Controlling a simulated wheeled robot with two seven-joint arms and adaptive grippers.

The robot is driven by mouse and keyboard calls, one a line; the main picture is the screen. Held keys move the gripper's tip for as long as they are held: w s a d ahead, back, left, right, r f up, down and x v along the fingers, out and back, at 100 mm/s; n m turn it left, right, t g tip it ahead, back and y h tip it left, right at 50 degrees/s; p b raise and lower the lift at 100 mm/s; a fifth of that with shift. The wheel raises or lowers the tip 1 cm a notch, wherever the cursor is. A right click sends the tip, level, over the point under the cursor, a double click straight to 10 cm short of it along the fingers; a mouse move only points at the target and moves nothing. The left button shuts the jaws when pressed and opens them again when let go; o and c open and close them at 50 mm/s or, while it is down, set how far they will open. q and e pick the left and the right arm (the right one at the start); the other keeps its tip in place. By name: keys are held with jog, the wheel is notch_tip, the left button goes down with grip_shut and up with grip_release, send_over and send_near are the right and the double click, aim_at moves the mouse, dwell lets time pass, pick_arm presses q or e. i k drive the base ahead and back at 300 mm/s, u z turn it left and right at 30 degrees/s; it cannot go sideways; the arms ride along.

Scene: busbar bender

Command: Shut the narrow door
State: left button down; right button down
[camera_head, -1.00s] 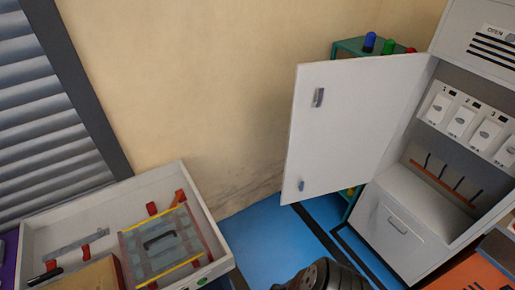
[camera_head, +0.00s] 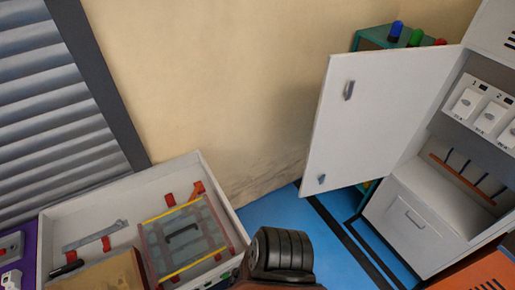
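The narrow door (camera_head: 375,120) is a white panel standing wide open on the left side of a white cabinet (camera_head: 432,205). It is hinged at the cabinet's left edge and swung out to the left. A small grey handle (camera_head: 348,90) sits high near its free edge, and a small blue-grey catch (camera_head: 321,179) sits low. A black, ribbed part of my own arm shows at the bottom middle, in front of and below the door, apart from it. Neither gripper's fingers can be seen.
Inside the cabinet are white switches (camera_head: 467,104) and an orange strip with dark slots (camera_head: 462,181). A teal stand with coloured lamps (camera_head: 397,30) is behind the door. A white tray (camera_head: 221,186) with a clear-lidded box (camera_head: 184,243) is at lower left. Blue floor (camera_head: 275,212) lies between.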

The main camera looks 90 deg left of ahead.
aim_at(362, 137)
jog(key=u, duration=1.85)
